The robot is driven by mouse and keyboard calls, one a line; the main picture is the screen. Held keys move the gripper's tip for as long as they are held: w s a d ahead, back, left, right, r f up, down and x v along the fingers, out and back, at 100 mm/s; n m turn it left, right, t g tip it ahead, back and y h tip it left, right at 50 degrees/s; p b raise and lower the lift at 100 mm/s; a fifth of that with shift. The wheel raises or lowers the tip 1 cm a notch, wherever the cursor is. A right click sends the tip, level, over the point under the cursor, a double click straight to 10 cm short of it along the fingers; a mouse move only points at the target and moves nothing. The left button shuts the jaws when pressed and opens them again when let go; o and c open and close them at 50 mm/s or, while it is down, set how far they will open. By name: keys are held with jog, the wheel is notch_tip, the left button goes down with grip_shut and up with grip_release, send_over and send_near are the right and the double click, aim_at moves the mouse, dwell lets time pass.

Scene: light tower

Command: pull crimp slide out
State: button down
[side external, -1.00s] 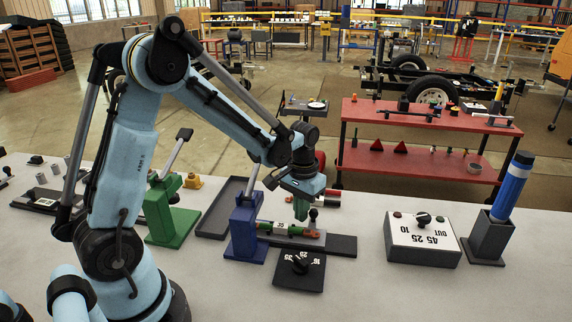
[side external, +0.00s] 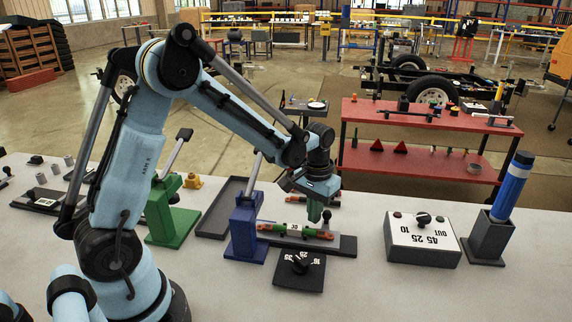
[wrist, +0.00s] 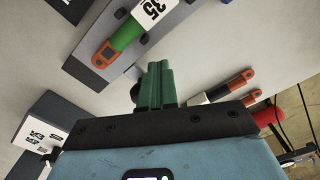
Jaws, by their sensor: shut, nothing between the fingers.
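The crimp slide (side external: 318,242) is a grey plate on a dark base, to the right of the blue press (side external: 246,225). A green cable with orange ends (side external: 311,232) and a white 35 label lies on it. It also shows in the wrist view (wrist: 126,36). A dark round knob (side external: 327,214) stands at the slide's right part. My gripper (side external: 315,220) is shut and empty, pointing down just left of the knob. In the wrist view my fingers (wrist: 157,72) are together and partly hide the knob; I cannot tell whether they touch it.
A black dial plate (side external: 299,271) lies in front of the slide. A grey dial box (side external: 424,238) and a holder with a blue cylinder (side external: 487,240) stand at right. A green press (side external: 170,215) and grey tray (side external: 222,207) are at left. Orange-tipped cables (wrist: 236,87) lie behind.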

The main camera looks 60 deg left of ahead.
aim_at(326, 211)
jog(key=shift+w+d, duration=1.45)
jog(key=shift+d, duration=0.05)
dwell(0.4)
jog(key=shift+r, duration=0.1)
jog(key=shift+s+a+r, duration=0.3)
jog(key=shift+r, duration=0.25)
jog(key=shift+s+a+r, duration=0.25)
jog(key=shift+r, duration=0.25)
jog(key=shift+r, duration=2.4)
jog(key=shift+r, duration=0.1)
